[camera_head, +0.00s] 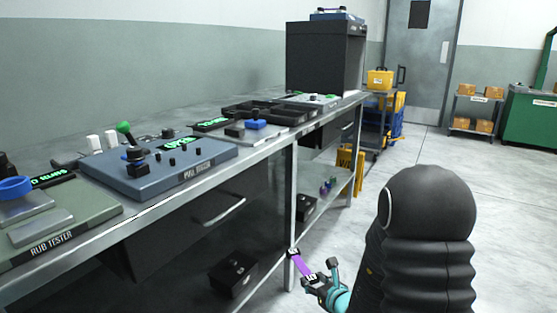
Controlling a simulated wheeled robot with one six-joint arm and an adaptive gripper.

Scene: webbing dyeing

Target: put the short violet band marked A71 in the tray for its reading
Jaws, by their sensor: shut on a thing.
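A short violet band (302,266) is held by my gripper (322,282) at the lower middle of the view. My gripper is shut on the band's lower end, and the band slants up and left from it. Its upper end has a dark piece, and a small pale label shows near the gripper; I cannot read a mark. The band is in front of the bench's near side, below the top. Dark open trays (252,109) sit on the bench top toward the far end; any markings on them are not legible.
The long bench (262,152) carries a rub tester (62,222), a blue-grey pull tester (160,172) with a green screen, and a small device with a blue knob (255,124). A black cabinet (325,58) stands at the far end.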

